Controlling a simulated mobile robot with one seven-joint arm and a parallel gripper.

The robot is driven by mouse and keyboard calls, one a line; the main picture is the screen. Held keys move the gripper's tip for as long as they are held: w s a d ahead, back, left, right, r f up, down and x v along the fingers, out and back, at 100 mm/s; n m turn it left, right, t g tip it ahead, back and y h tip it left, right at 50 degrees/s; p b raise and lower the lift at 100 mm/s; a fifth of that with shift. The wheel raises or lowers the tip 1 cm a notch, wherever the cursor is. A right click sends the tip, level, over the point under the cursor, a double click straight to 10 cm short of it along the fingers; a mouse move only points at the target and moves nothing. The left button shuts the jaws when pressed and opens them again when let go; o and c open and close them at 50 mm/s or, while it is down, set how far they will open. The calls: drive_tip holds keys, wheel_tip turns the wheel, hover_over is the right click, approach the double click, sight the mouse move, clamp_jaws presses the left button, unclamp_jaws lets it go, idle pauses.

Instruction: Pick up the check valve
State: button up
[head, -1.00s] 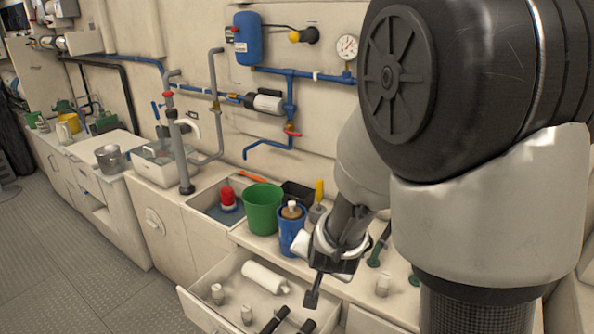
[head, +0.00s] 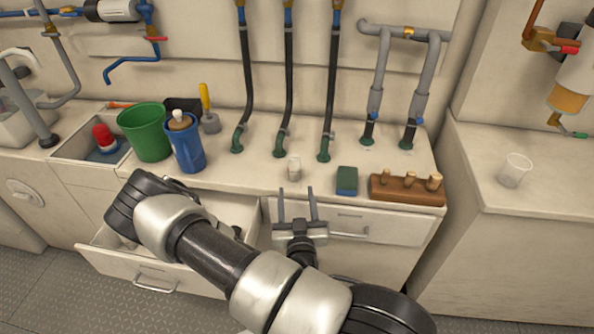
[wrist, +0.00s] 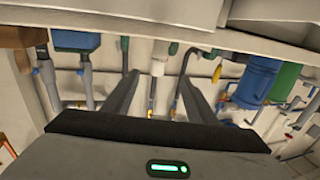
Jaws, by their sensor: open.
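A small pale cylindrical fitting (head: 294,168), which looks like the check valve, stands upright on the counter near its front edge. In the wrist view, which is upside down, a white fitting (wrist: 160,58) shows beyond and between my two fingers. My gripper (head: 297,198) is open and empty, its fingers pointing towards the fitting from in front of the counter. In the wrist view my gripper (wrist: 162,80) has its fingers spread apart. The fitting seems to be a short way past the fingertips, not touched.
A blue jug (head: 187,150) and green bucket (head: 144,135) stand left. An open drawer (head: 150,268) juts out below my arm.

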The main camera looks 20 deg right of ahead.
sight(294, 169)
drive_tip(key=x, duration=1.1)
drive_tip(key=shift+w+d, duration=0.1)
drive_tip(key=shift+w, duration=0.05)
drive_tip(key=b+x, duration=0.1)
drive_tip(key=x, duration=0.4)
drive_tip(key=shift+d+r, duration=0.1)
drive_tip(key=shift+d, duration=0.1)
clamp_jaws()
wheel_tip(294, 169, up, 10)
drive_tip(key=p, duration=0.2)
